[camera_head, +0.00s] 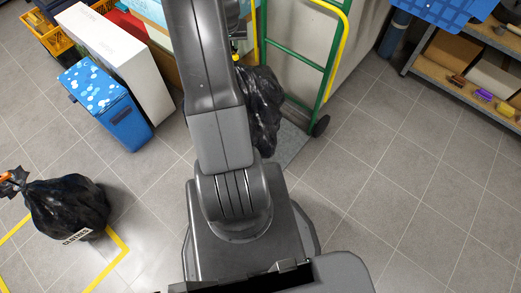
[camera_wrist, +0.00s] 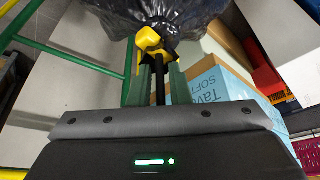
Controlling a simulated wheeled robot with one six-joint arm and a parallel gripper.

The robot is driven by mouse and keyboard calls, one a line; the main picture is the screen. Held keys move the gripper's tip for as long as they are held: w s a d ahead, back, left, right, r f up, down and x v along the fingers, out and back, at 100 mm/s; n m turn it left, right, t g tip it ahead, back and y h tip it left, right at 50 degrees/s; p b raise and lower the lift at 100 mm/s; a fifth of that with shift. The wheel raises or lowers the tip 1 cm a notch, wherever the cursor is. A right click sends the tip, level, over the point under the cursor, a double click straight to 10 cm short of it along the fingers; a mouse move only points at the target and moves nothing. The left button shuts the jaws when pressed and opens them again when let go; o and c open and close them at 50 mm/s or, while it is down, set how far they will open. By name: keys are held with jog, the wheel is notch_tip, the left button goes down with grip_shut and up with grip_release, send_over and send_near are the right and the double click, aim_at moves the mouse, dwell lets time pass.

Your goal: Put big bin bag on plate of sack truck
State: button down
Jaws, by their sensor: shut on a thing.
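In the wrist view the bag's black film (camera_wrist: 165,12) fills the top edge. The sack truck (camera_head: 325,82) has a green frame, yellow handles and black wheels. Its grey plate (camera_head: 292,143) lies low on the floor, partly hidden by the bag and my arm. The bag is over or beside the plate; I cannot tell whether it touches.
Another black bag (camera_head: 68,208), with an orange tie and a "CLOTHES" label, sits on the floor by yellow marking lines. A blue bin (camera_head: 105,103) and white box (camera_head: 118,62) stand left. A shelf (camera_head: 468,95) stands at the right. The right floor is clear.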

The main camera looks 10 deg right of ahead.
jog(key=shift+m+h, duration=0.4)
jog(key=shift+m, duration=0.5)
jog(key=d+f+b, duration=0.2)
jog(key=f+b, duration=0.1)
jog(key=d+f+b, duration=0.3)
jog(key=b, duration=0.1)
jog(key=d+f+b, duration=0.2)
jog(key=f+b, duration=0.1)
jog(key=b, duration=0.1)
jog(key=shift+s+d+f, duration=0.1)
jog(key=shift+d+f, duration=0.1)
jog(key=shift+d, duration=0.1)
jog(key=shift+s+d+f+b, duration=0.2)
jog(key=shift+d+f+b, duration=0.75)
jog(key=shift+b, duration=0.35)
jog(key=shift+f+b, duration=1.9)
jog(key=shift+f, duration=3.05)
jog(key=c, duration=1.8)
grip_release()
jog(key=shift+s+f, duration=0.2)
jog(key=shift+c, duration=0.2)
jog(key=o, duration=0.5)
jog(key=shift+r, duration=0.1)
jog(key=p+v, duration=0.3)
jog(key=v, duration=0.9)
jog(key=shift+w+a, duration=0.1)
jog(key=shift+a, duration=0.1)
